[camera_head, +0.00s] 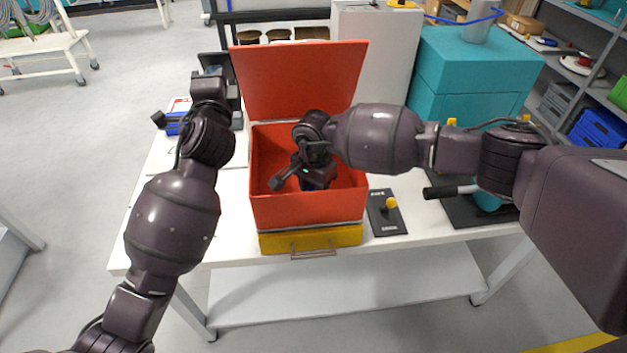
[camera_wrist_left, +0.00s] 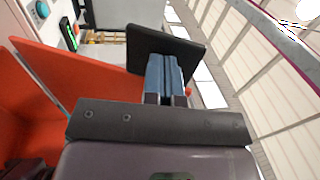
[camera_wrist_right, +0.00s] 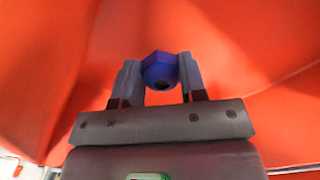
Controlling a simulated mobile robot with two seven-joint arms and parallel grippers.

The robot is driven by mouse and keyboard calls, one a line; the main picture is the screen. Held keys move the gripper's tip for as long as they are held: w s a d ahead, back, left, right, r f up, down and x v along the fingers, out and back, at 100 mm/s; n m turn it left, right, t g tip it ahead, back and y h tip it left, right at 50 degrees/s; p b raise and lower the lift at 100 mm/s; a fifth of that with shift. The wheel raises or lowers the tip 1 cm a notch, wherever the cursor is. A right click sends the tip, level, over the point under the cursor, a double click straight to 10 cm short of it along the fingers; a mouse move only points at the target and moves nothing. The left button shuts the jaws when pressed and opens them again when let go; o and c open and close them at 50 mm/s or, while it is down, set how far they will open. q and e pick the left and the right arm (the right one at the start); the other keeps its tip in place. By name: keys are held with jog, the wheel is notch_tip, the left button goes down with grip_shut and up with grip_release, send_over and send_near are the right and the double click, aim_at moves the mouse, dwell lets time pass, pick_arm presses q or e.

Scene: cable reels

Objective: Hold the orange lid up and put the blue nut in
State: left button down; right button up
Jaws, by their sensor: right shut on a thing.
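The orange lid (camera_head: 300,80) stands raised at the back of the open orange box (camera_head: 308,209). It also shows in the left wrist view (camera_wrist_left: 75,75). My left gripper (camera_wrist_left: 165,75) has its fingers together with nothing seen between them, close beside the lid's left edge. I cannot tell if it touches the lid. My right gripper (camera_wrist_right: 160,75) is shut on the blue nut (camera_wrist_right: 159,69), held between its fingertips. In the head view, this gripper reaches down inside the box, and its wrist mostly hides the nut.
A dark panel (camera_wrist_left: 150,42) stands just beyond my left fingertips. A yellow drawer (camera_head: 325,238) is under the box. A black plate with a yellow knob (camera_head: 391,204) lies right of it. Teal boxes (camera_head: 470,65) stand at the back right. The white table's front left is clear.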

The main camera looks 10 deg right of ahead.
jog(key=shift+f, duration=0.1)
jog(key=o, duration=1)
jog(key=shift+c, duration=0.2)
jog(key=shift+r, duration=6.5)
jog(key=s+d+r, duration=0.1)
jog(key=s+d, duration=0.1)
jog(key=s, duration=0.8)
jog(key=s+d+r, duration=0.1)
jog(key=s+d, duration=0.1)
jog(key=s, duration=0.8)
